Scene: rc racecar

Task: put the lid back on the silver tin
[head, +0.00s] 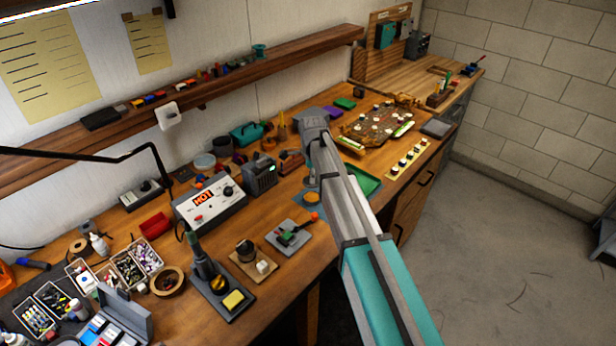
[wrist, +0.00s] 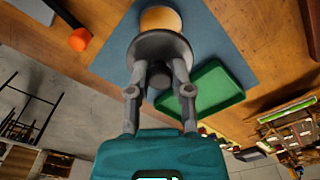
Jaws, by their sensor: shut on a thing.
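In the wrist view my gripper (wrist: 160,66) is shut on a round grey lid (wrist: 160,42), with a dark knob (wrist: 160,75) between the fingers. Just past the lid is a round tin (wrist: 160,19) with a pale rim and a tan-orange inside, on a blue-grey mat (wrist: 222,45). The lid overlaps the tin's near edge in this view; I cannot tell if they touch. In the head view my gripper (head: 312,182) is above the tin (head: 312,198), and my arm hides most of the lid.
In the head view, a black speaker-like box (head: 260,177) and the "HOT" unit (head: 208,200) stand to the left.

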